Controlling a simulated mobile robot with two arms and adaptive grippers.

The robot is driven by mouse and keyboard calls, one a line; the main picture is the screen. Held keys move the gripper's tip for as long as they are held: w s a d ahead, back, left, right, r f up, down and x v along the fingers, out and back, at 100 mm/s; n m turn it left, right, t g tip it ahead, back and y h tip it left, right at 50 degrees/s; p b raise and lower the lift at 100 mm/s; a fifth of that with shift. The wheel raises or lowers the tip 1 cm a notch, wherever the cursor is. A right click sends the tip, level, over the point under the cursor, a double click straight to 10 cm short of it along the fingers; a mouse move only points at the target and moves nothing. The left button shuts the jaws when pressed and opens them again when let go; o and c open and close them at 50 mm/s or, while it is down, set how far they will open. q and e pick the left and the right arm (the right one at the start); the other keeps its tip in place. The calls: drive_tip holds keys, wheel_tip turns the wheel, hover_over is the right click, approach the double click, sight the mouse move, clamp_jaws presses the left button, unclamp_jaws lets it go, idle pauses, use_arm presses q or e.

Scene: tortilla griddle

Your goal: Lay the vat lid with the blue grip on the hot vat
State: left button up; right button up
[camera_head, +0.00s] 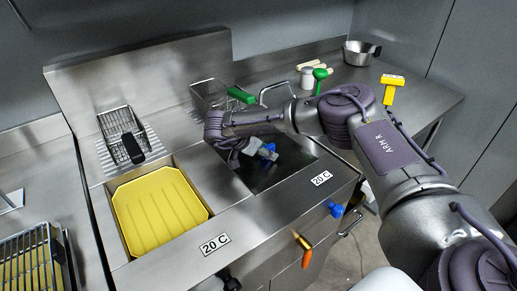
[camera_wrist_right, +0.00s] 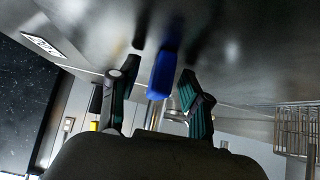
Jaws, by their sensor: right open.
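The blue grip (camera_head: 268,151) stands in the right bay of the fryer, partly behind my right gripper (camera_head: 259,154). In the right wrist view the blue grip (camera_wrist_right: 163,74) is between my two open fingers (camera_wrist_right: 152,84), with visible gaps on both sides. A shiny grey steel surface (camera_wrist_right: 235,50) lies beyond it. In the head view a dark reflective surface (camera_head: 281,172) fills the right bay; I cannot tell lid from vat there. The left bay holds a yellow ribbed surface (camera_head: 160,212). Both bays carry a label reading 20 C. My left gripper is out of view.
A wire basket with a black handle (camera_head: 120,125) stands behind the left bay; a green-handled basket (camera_head: 210,95) stands behind the right. A steel pan (camera_head: 361,52), green-topped (camera_head: 320,75) and yellow-topped (camera_head: 392,86) tools are on the back counter. Another basket (camera_head: 32,262) is front left.

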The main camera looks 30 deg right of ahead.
drive_tip(key=shift+c, duration=0.3)
clamp_jaws()
drive_tip(key=shift+w+r, duration=0.1)
drive_tip(key=shift+r, duration=0.05)
